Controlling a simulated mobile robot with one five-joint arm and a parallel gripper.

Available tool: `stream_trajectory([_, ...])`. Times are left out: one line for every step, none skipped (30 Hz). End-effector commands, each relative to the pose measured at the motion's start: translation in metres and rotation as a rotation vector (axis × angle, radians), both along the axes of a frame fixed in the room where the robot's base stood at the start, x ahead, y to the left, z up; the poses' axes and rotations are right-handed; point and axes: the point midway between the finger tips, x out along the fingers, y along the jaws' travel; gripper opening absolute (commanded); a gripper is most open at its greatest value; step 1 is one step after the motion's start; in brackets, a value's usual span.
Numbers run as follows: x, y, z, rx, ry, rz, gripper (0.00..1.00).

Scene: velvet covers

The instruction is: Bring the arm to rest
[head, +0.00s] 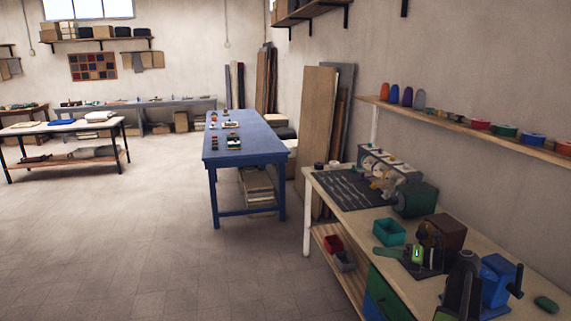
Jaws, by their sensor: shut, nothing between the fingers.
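A dark tapered shape (462,287) stands at the lower right, cut off by the bottom edge.
A blue table (243,157) stands mid-room. The floor (150,240) at left is clear.

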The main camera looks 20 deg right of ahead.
Motion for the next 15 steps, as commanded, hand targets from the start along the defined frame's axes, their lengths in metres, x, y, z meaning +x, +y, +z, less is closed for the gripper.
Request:
stream_trajectory([0.024,0.044,-0.002,-0.026,0.019,0.075,0.00])
stream_trajectory([0.036,0.068,-0.006,-0.050,0.029,0.118,0.00])
stream_trajectory([0.049,0.100,-0.011,-0.085,0.040,0.176,0.00])
stream_trajectory([0.058,0.125,-0.015,-0.117,0.044,0.222,0.00])
stream_trajectory([0.066,0.150,-0.019,-0.150,0.048,0.268,0.00])
stream_trajectory([0.075,0.184,-0.025,-0.202,0.049,0.334,0.00])
stream_trajectory([0.080,0.210,-0.030,-0.244,0.047,0.386,0.00])
stream_trajectory([0.083,0.236,-0.036,-0.290,0.041,0.440,0.00])
stream_trajectory([0.086,0.270,-0.043,-0.358,0.030,0.517,0.00])
stream_trajectory([0.086,0.297,-0.049,-0.413,0.017,0.579,0.00])
stream_trajectory([0.085,0.322,-0.055,-0.471,-0.001,0.643,0.00])
stream_trajectory([0.082,0.355,-0.064,-0.553,-0.029,0.735,0.00])
stream_trajectory([0.078,0.379,-0.070,-0.618,-0.057,0.806,0.00])
stream_trajectory([0.073,0.401,-0.077,-0.684,-0.087,0.879,0.00])
stream_trajectory([0.064,0.426,-0.086,-0.773,-0.133,0.976,0.00])
